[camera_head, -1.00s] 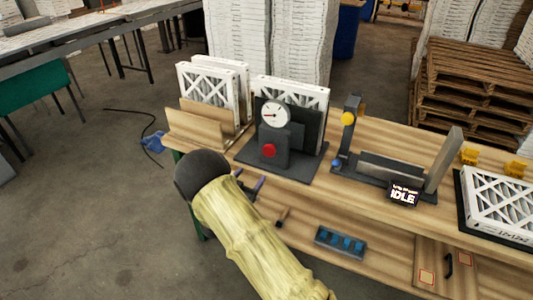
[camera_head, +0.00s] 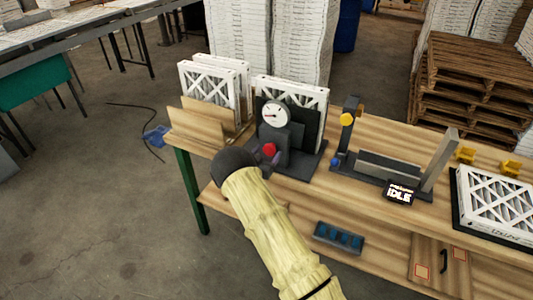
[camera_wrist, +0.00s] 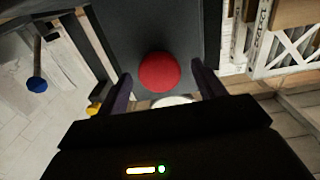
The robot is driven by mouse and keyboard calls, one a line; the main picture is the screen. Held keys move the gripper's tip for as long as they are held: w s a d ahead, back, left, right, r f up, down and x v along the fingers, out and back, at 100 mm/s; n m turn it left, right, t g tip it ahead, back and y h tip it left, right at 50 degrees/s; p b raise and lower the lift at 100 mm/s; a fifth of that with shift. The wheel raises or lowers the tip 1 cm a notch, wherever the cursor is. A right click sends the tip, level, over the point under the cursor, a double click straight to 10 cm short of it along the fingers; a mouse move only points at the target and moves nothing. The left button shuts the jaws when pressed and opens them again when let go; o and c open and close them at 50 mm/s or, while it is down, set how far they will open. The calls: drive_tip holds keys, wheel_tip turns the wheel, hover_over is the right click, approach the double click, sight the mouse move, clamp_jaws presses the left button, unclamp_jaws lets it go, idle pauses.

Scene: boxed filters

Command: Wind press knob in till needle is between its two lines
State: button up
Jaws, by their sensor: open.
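The dark grey press (camera_head: 300,164) stands on the wooden bench. Its round red knob (camera_head: 269,150) faces forward, below a white dial (camera_head: 274,114). The dial's needle appears to point left; its two lines are too small to make out. My gripper (camera_wrist: 162,70) is open, with its dark fingers on either side of the red knob (camera_wrist: 158,73) in the wrist view. Gaps show between the knob and both fingers, and I cannot tell how deep the fingers reach past it. In the head view my wrist partly covers the fingers.
White-framed filters (camera_head: 208,92) stand left of and behind the press. To its right is a fixture with a yellow knob (camera_head: 347,119) and a small display (camera_head: 399,193) reading IDLE. A blue bin block (camera_head: 338,238) lies on the lower shelf.

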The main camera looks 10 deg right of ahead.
drive_tip(key=c, duration=1)
drive_tip(key=shift+f+m+b, duration=0.1)
drive_tip(key=shift+m+b, duration=0.2)
drive_tip(key=shift+b, duration=0.35)
